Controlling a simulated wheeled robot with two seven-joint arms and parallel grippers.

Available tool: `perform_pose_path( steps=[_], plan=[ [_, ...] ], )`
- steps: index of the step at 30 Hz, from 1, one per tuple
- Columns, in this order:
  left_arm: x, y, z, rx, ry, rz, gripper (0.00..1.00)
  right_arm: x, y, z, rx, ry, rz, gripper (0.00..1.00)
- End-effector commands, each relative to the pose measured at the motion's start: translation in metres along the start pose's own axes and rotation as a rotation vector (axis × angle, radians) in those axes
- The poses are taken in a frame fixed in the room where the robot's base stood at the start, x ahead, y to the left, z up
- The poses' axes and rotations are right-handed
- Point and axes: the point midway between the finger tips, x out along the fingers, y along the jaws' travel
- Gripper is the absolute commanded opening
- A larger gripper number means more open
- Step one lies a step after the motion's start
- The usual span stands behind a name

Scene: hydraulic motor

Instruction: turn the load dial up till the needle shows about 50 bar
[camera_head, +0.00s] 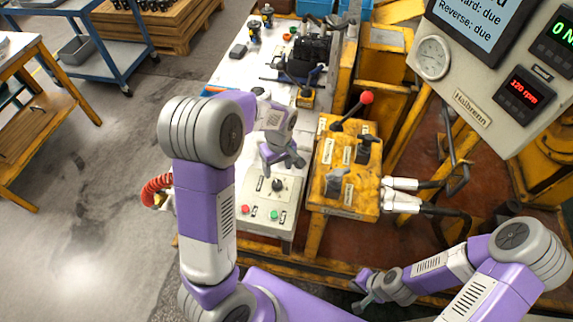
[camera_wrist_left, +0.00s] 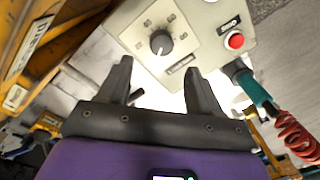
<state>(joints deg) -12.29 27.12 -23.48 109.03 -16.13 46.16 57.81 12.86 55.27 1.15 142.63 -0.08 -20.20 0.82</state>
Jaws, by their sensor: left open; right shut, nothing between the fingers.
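The load dial is a dark round knob (camera_head: 277,185) on a pale control box (camera_head: 262,222). It also shows in the left wrist view (camera_wrist_left: 161,43), with a white pointer mark. The round pressure gauge (camera_head: 432,57) is on the grey panel at the upper right; its needle is too small to read. My left gripper (camera_head: 284,166) is open and empty just behind the dial, apart from it. In the left wrist view its two fingers (camera_wrist_left: 158,78) stand apart, with the dial beyond their tips. My right gripper (camera_head: 362,292) is shut and empty at the lower right.
The box has a red button (camera_head: 245,209) and a green button (camera_head: 273,215). A yellow lever block (camera_head: 345,170) with a red-knobbed lever (camera_head: 366,98) stands right of it. The panel shows "120 rpm" (camera_head: 525,91). A coiled red hose (camera_head: 156,190) hangs at left.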

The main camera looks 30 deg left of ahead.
Motion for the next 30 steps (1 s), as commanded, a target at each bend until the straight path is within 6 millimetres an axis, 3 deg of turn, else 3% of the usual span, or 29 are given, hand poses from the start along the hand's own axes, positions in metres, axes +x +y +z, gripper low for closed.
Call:
perform_pose_path(
  steps=[5,16,27,30],
  plan=[
    [0.016,-0.001,0.000,0.000,-0.001,-0.002,0.64,0.005,0.002,0.001,0.000,-0.002,0.000,0.00],
    [0.070,-0.001,0.000,0.001,-0.002,-0.002,0.64,0.019,0.007,0.000,0.001,-0.002,0.000,0.00],
    [0.076,0.000,0.000,0.001,0.000,0.001,0.64,0.020,0.008,0.000,0.001,-0.002,0.000,0.00],
    [0.076,0.000,0.000,0.001,0.000,0.001,0.52,0.020,0.008,0.000,0.000,-0.001,0.000,0.00]
  ],
)
